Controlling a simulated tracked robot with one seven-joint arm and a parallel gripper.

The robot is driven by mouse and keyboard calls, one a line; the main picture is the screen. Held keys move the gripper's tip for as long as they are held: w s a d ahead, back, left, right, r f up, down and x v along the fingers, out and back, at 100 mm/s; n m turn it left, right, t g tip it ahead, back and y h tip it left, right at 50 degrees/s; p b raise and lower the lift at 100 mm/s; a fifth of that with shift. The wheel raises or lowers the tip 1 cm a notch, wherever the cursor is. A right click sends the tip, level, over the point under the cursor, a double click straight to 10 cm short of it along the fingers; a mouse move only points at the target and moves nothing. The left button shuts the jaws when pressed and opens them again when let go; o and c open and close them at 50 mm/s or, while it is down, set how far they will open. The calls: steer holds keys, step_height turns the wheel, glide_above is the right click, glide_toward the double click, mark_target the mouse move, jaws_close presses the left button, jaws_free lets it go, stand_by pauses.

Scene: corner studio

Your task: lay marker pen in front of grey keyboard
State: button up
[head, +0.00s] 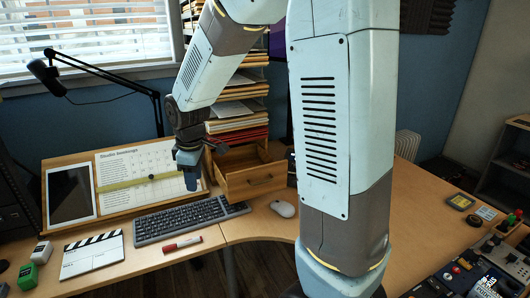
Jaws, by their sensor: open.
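The grey keyboard (190,221) lies on the wooden desk, slightly angled. The marker pen (182,244), red and white, lies flat on the desk just in front of the keyboard, near the desk's front edge. It lies roughly along the keyboard's length, apart from it. My gripper (189,178) is open and empty. It hangs above the desk behind the keyboard, in front of the slanted board, well away from the pen.
A clapperboard (92,254) lies left of the pen. A white mouse (283,209) is right of the keyboard. A pulled-out wooden drawer (252,182) stands close to the right of my gripper. A tablet (71,193) leans at the left. A desk lamp (95,73) arches behind.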

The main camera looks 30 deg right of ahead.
steer(key=s+d+r+m+t, duration=0.2)
steer(key=s+d+r+m, duration=0.3)
steer(key=s, duration=0.5)
steer(key=s+d+r+m+t, duration=0.1)
steer(key=s+d+r+m, duration=0.5)
steer(key=s+r, duration=0.4)
steer(key=shift+s+d+m+t, duration=0.2)
steer(key=shift+s+m+t, duration=0.2)
steer(key=shift+s+m, duration=0.25)
